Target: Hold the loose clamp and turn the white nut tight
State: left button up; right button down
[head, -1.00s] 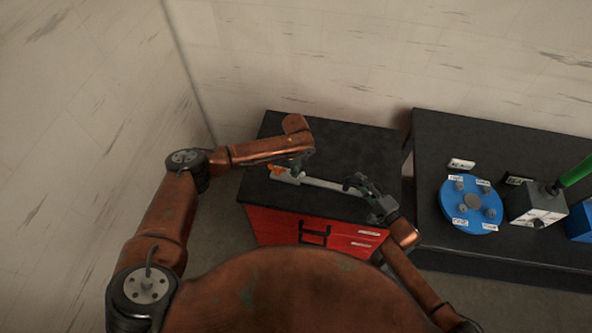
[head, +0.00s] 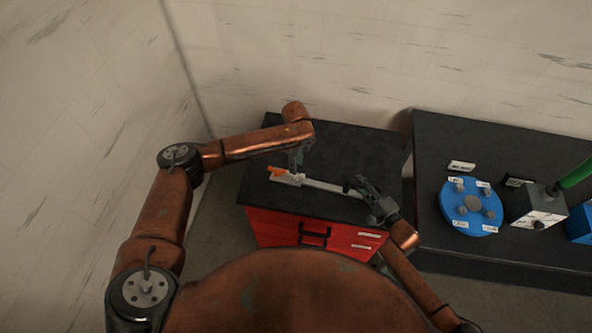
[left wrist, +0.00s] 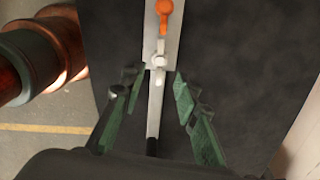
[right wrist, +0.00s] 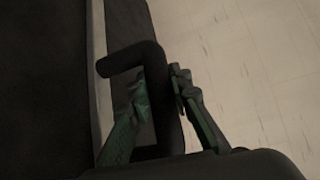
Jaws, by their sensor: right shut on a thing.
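The clamp, a pale grey bar (head: 330,186) with an orange piece (head: 276,171) at its left end, lies on the dark cabinet top. In the left wrist view the orange piece (left wrist: 165,20) is at the top and a small white nut (left wrist: 158,62) sits below it on the bar. My left gripper (head: 297,160) is over that end, its fingers spread apart on both sides of the bar and empty. My right gripper (head: 360,187) is at the bar's right end. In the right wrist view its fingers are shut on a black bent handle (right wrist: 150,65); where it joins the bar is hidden.
The red cabinet (head: 275,227) has a black top with free room behind the bar. A dark table (head: 440,140) to the right holds a blue disc (head: 455,220) with several knobs, a grey box (head: 535,208) with a green lever, and labels. A wall is behind.

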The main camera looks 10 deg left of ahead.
pick_arm(q)
notch_tip(320, 180, up, 6)
pick_arm(e)
jog(key=shift+f, duration=0.1)
dwell(0.4)
jog(key=c, duration=1.7)
grip_release()
jog(key=shift+d, duration=0.1)
